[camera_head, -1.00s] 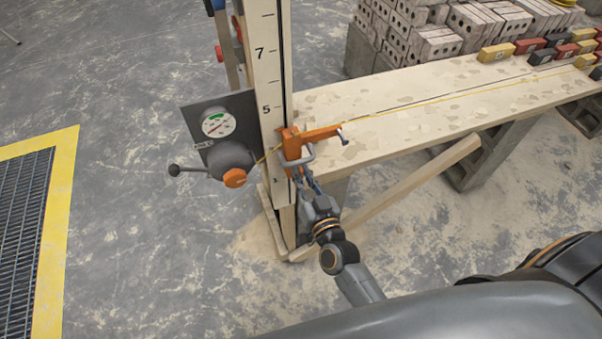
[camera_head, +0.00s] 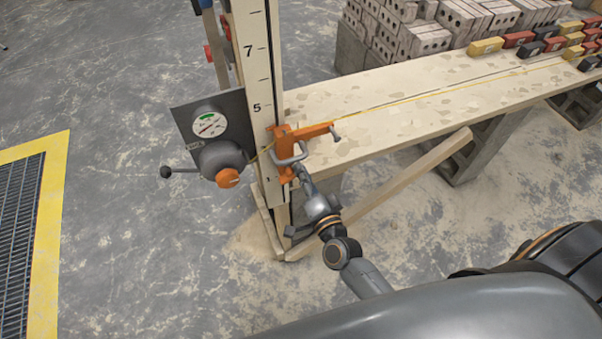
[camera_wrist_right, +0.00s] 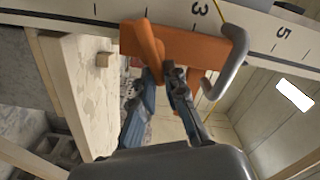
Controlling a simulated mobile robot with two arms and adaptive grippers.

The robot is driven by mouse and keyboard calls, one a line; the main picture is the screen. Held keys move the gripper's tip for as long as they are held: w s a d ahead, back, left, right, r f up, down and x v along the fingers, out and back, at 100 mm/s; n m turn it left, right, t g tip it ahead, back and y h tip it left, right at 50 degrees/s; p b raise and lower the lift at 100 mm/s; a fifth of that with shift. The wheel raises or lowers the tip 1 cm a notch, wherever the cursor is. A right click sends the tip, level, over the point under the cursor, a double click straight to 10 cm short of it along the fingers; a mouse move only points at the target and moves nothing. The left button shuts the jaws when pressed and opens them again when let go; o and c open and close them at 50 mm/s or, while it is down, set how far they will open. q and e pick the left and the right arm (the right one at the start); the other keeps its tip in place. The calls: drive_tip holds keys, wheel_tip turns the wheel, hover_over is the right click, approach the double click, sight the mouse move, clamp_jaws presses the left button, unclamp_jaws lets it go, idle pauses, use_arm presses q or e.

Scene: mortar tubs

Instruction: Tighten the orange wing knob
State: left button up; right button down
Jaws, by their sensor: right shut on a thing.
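An orange bracket (camera_head: 286,158) with a grey metal handle sits on the upright measuring post, at the near end of the plank. Its orange arm reaches right over the plank. In the right wrist view the bracket (camera_wrist_right: 195,45) crosses the top, and the orange wing knob (camera_wrist_right: 149,42) stands out from it toward my fingers. My right gripper (camera_head: 301,172) is just below the bracket. It also shows in the right wrist view (camera_wrist_right: 162,72), shut on the wing knob; the fingertips partly hide the grip. My left gripper is not in view.
A dial gauge (camera_head: 210,124) and a round housing with another orange knob (camera_head: 227,178) are left of the post (camera_head: 262,100). The plank (camera_head: 400,105) carries coloured blocks at its far end. A slanted wooden brace (camera_head: 410,178) runs below it.

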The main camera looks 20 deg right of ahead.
drive_tip(key=m+b, duration=0.1)
drive_tip(key=m, duration=0.1)
drive_tip(key=f+m, duration=0.1)
drive_tip(key=m, duration=0.2)
drive_tip(key=shift+d+f+m+b, duration=0.1)
drive_tip(key=shift+d+m+b, duration=0.1)
drive_tip(key=shift+m+b, duration=0.15)
idle(0.4)
drive_tip(key=c, duration=1.4)
unclamp_jaws()
drive_tip(key=shift+s, duration=0.1)
drive_tip(key=s, duration=1.2)
drive_tip(key=shift+d, duration=0.15)
drive_tip(key=shift+w, duration=0.1)
